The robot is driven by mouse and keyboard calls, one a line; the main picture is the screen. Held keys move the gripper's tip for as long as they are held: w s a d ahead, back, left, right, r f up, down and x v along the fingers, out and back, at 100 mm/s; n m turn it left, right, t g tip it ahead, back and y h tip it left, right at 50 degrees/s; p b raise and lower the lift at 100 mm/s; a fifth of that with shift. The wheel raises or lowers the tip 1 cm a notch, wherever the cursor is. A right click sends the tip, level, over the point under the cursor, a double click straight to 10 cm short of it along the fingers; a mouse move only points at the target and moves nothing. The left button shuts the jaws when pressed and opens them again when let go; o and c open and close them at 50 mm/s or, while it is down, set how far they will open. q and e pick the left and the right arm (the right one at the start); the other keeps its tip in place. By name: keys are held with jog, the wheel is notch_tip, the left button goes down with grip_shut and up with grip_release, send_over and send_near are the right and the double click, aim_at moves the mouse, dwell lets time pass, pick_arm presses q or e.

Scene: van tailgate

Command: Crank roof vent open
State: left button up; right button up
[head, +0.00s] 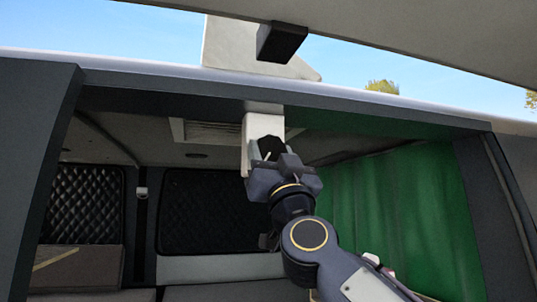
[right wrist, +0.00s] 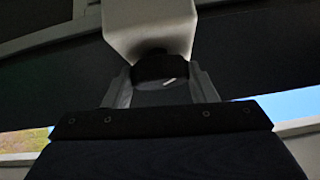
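A black round knob (right wrist: 160,68) with a short white mark sits under a pale box-shaped housing (right wrist: 150,25) at the van's ceiling. In the head view the housing (head: 257,122) hangs just inside the top of the opening, with the dark knob (head: 268,146) at its lower end. My right gripper (head: 270,156) reaches up to the knob. In the right wrist view its fingers (right wrist: 162,82) stand on both sides of the knob and appear to touch it. A pale flat panel (head: 230,45) stands above the roof edge. My left gripper is out of view.
A slatted ceiling grille (head: 210,132) lies left of the housing. The dark opening frame (head: 350,108) runs close above my gripper. A green curtain (head: 395,205) hangs at the right. A brown box (head: 75,270) sits at lower left. The raised tailgate (head: 440,30) overhangs.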

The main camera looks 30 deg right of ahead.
jog(key=shift+a, duration=0.1)
jog(key=shift+c, duration=0.8)
jog(key=shift+m+h+p, duration=0.35)
jog(key=shift+m+h, duration=0.15)
jog(key=shift+m, duration=0.3)
jog(key=m+g+h, duration=0.1)
jog(key=m+h, duration=0.1)
jog(key=m+g+h+p, duration=0.1)
jog(key=m+h, duration=0.1)
jog(key=shift+w+a, duration=0.1)
jog(key=shift+a, duration=0.1)
jog(key=m+g+h, duration=0.2)
jog(key=m, duration=0.1)
jog(key=m+g+h, duration=0.1)
jog(key=m+h, duration=0.1)
jog(key=m, duration=0.1)
jog(key=m+g+h, duration=0.1)
jog(key=m+g, duration=0.1)
jog(key=m, duration=0.1)
jog(key=shift+w+a+g+h, duration=0.1)
jog(key=shift+a+g+h, duration=0.1)
jog(key=shift+g+h, duration=0.15)
jog(key=shift+r+m+g+h, duration=0.1)
jog(key=shift+m+g+h, duration=0.65)
jog(key=shift+m+g, duration=1.55)
jog(key=shift+a+m+t, duration=0.1)
jog(key=shift+m+t, duration=0.15)
jog(key=shift+m, duration=0.25)
